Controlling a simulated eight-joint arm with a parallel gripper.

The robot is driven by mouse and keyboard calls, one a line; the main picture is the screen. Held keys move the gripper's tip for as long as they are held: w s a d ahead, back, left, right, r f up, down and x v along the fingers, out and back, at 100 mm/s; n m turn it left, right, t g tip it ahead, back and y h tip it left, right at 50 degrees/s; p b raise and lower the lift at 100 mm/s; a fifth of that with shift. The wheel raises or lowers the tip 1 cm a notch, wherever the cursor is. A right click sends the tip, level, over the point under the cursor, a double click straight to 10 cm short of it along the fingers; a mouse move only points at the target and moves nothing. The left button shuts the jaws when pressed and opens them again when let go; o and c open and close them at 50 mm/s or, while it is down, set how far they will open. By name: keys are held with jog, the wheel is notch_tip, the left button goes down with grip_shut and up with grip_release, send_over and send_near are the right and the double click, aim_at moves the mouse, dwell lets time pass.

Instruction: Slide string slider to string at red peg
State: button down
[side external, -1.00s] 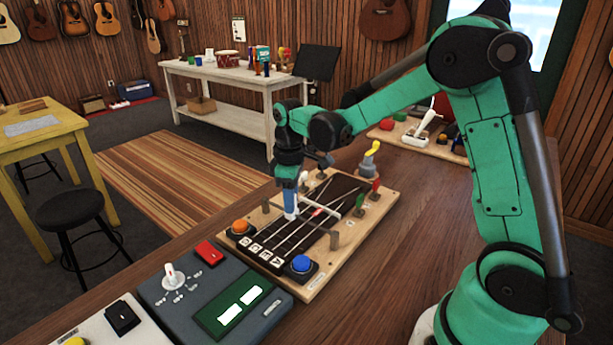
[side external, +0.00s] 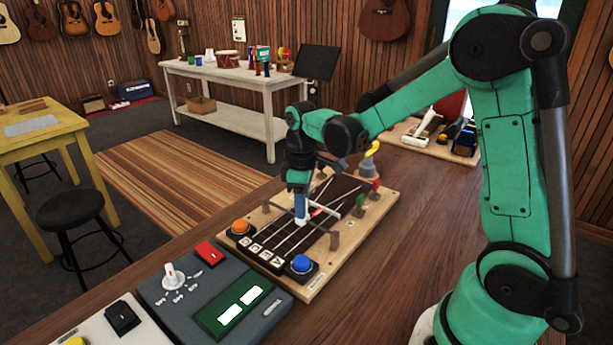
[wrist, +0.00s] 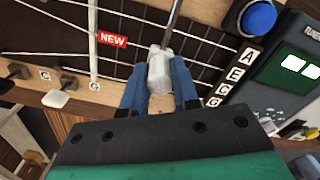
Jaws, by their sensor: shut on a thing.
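The string slider is a pale grip (wrist: 158,72) on a dark cross rod above the black fretboard of the ukulele board (side external: 352,249). My gripper (side external: 301,207) is shut on this grip, with its blue fingers on both sides in the wrist view (wrist: 159,85). The red peg (side external: 376,185) stands at the board's right edge, beside a green peg (side external: 360,201). A yellow peg (side external: 372,147) stands at the far end. The red peg is not identifiable in the wrist view.
An orange button (side external: 240,227) and a blue button (side external: 302,263) flank the lettered end. A pale bar (wrist: 92,40) crosses the strings near a red "NEW" tag (wrist: 112,39). A grey tuner box (side external: 215,285) lies in front. Bare tabletop lies right of the board.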

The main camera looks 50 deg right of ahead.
jog(key=c, duration=0.7)
grip_release()
jog(key=shift+o, duration=0.2)
jog(key=shift+r, duration=2.8)
jog(key=shift+s+a+r, duration=0.2)
jog(key=shift+a, duration=0.05)
jog(key=s+a+r+m+t, duration=0.1)
jog(key=s+a+m+t, duration=0.4)
jog(key=s+a+t, duration=0.1)
jog(key=shift+s+a+r+t, duration=0.15)
jog(key=shift+s+a+t, duration=0.15)
jog(key=shift+t, duration=0.3)
